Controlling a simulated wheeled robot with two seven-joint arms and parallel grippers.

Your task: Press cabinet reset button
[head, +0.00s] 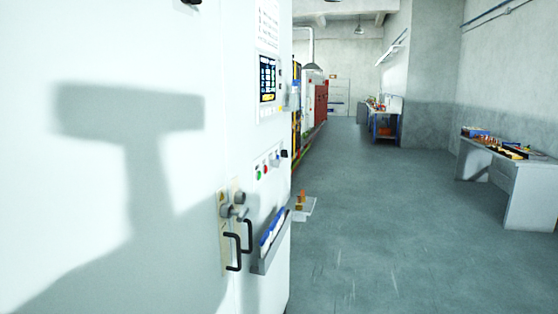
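A large white cabinet (150,50) fills the left half of the head view, close in front of me. A small row of controls sits on its side at the right, with a red button (265,167), a green button (258,173) and other small switches. I cannot tell which control is the reset button. Above them is a dark display screen (267,79). Two dark handles (233,251) and round grey knobs (238,199) are lower down. Neither of my grippers is in view.
A holder with blue-edged papers (271,237) sticks out from the cabinet, with a small shelf (303,209) beyond it. A table with items (522,180) stands at right, a blue-framed workbench (386,126) farther back. The grey floor (390,230) between is clear.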

